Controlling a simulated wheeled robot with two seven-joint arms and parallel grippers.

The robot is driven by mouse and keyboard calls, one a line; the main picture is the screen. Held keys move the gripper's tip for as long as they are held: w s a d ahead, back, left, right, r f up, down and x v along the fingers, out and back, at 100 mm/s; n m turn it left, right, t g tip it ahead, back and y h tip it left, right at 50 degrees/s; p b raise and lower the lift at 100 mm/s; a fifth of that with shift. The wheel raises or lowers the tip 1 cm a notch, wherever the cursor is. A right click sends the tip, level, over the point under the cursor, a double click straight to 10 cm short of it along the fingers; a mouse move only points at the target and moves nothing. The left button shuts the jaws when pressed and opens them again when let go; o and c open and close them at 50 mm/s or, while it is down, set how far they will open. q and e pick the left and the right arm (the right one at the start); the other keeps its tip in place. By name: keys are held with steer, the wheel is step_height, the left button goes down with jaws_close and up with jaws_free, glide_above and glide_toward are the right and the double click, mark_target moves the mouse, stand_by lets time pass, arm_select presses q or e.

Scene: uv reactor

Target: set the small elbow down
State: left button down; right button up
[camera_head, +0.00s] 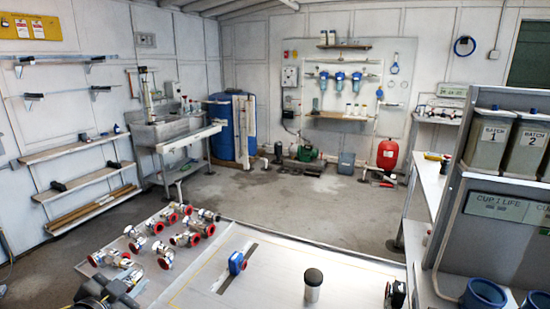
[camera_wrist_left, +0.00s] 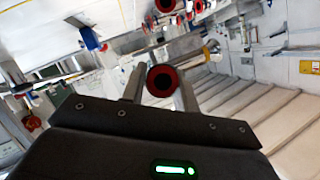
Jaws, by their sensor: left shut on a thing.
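My left gripper (camera_head: 122,279) is at the lower left of the head view, over the near left part of the work table (camera_head: 212,262). In the left wrist view its two fingers are closed on the small elbow (camera_wrist_left: 161,81), whose round red-ringed open end faces the camera. The rest of the elbow is hidden behind that end and the fingers. In the head view the held elbow is hard to tell apart from the fittings around it.
Several red-ended metal fittings (camera_head: 191,238) crowd the table's left part. A blue fitting (camera_head: 237,262) sits on a dark strip. A dark-capped post (camera_head: 313,285) stands at the near middle. The table's right part is mostly bare. Grey bins (camera_head: 488,140) stand at right.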

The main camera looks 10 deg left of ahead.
arm_select(q)
steer(key=w+d+r, duration=0.3)
steer(key=d+r, duration=0.1)
steer(key=d, duration=0.4)
steer(key=w+d+r, duration=0.4)
steer(key=d+r, duration=0.1)
steer(key=d, duration=0.3)
steer(key=shift+w+m+h, duration=0.15)
steer(key=shift+m+h, duration=0.15)
steer(key=shift+m, duration=0.1)
